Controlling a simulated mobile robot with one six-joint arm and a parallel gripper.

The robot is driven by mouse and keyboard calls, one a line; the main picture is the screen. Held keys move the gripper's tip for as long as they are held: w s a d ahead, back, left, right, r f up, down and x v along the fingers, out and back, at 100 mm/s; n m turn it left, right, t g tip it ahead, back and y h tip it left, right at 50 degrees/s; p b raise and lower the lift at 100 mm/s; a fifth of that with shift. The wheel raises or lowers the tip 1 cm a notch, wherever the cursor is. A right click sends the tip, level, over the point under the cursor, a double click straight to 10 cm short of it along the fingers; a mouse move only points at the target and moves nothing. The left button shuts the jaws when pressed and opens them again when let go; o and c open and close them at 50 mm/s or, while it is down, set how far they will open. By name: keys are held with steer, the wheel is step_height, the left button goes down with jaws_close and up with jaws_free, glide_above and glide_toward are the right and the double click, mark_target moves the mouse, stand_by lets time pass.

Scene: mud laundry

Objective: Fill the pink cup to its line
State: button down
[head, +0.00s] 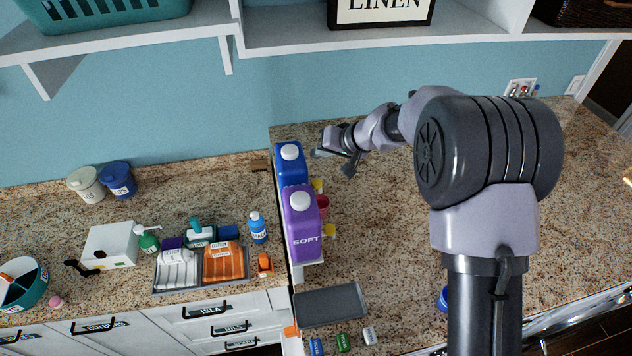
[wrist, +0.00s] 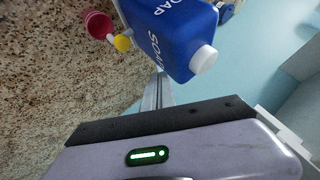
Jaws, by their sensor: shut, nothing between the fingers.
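The pink cup (head: 323,206) stands on the right-hand counter just right of the purple SOFT jug (head: 303,221), which partly hides it. In the wrist view the pink cup (wrist: 97,24) is beside a yellow tap (wrist: 122,43) of the blue SOAP jug (wrist: 172,32). The blue jug (head: 289,165) stands behind the purple one in the head view. The other yellow tap (head: 330,230) is at the purple jug's right side. My gripper (head: 322,153) is shut and empty, right of the blue jug; its fingers (wrist: 158,92) point toward that jug in the wrist view. The cup's line and level cannot be seen.
A grey tray (head: 331,303) lies in front of the jugs, with several small labelled items before it. The left counter holds a divided tray (head: 200,285), bottles and a white box (head: 109,245). Right of the jugs the counter is largely clear. A wall shelf hangs above.

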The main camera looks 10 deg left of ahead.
steer(key=b, duration=0.3)
glide_above(320, 184)
step_height(320, 184, down, 7)
steer(key=shift+w+a+r, duration=0.1)
steer(key=shift+r, duration=0.05)
steer(key=shift+f+b, duration=0.5)
steer(key=shift+b, duration=0.4)
steer(key=shift+f+b, duration=0.9)
steer(key=shift+b, duration=0.85)
stand_by(4.5)
